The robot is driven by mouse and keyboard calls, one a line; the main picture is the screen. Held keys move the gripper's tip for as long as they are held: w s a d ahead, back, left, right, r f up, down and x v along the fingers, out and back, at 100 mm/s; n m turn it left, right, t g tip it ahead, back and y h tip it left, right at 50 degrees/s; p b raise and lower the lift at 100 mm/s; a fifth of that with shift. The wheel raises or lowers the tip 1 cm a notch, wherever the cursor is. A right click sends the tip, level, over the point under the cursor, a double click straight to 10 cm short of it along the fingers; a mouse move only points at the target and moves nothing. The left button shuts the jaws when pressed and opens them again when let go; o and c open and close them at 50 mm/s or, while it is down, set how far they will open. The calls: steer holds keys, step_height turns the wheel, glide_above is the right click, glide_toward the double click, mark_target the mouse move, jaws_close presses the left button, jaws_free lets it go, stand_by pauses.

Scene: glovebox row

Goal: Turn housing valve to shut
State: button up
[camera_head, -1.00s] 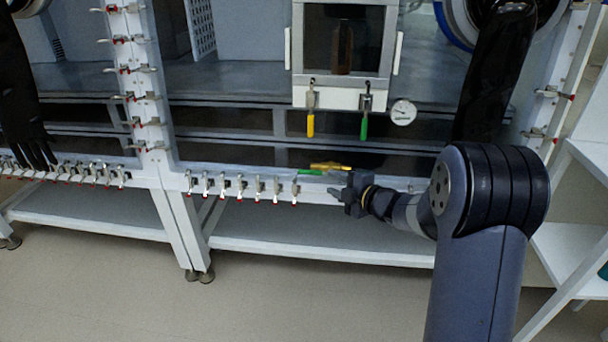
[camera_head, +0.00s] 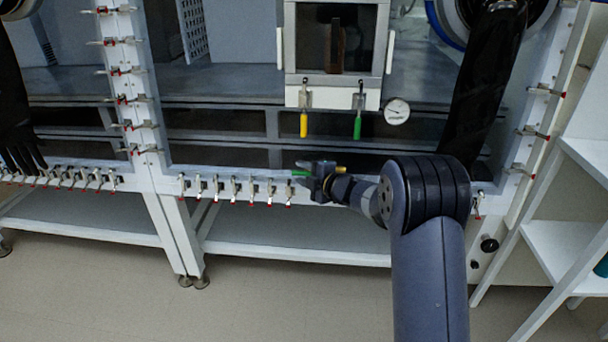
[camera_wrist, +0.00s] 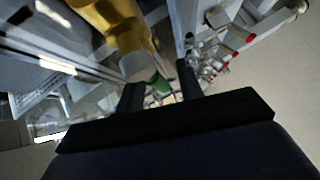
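Low on the glovebox front, a valve with a green handle (camera_head: 301,173) and a yellow handle (camera_head: 341,170) lies right at my gripper (camera_head: 312,168). My gripper partly hides it. In the wrist view the yellow handle (camera_wrist: 118,28) is large and close at the upper left, and the green handle (camera_wrist: 158,82) shows between my finger tips. My gripper's two fingers (camera_wrist: 160,92) are apart. I cannot tell whether they touch the green handle. Two more handles, one yellow (camera_head: 303,124) and one green (camera_head: 357,127), hang down under the windowed box. No label shows which is the housing valve.
The windowed box (camera_head: 335,80) and a round gauge (camera_head: 396,111) are above my gripper. A row of red-tipped clamps (camera_head: 234,188) runs along the lower rail to the left. A black glove (camera_head: 482,90) hangs at the right, near a white shelf (camera_head: 565,250). The floor in front is clear.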

jaws_close()
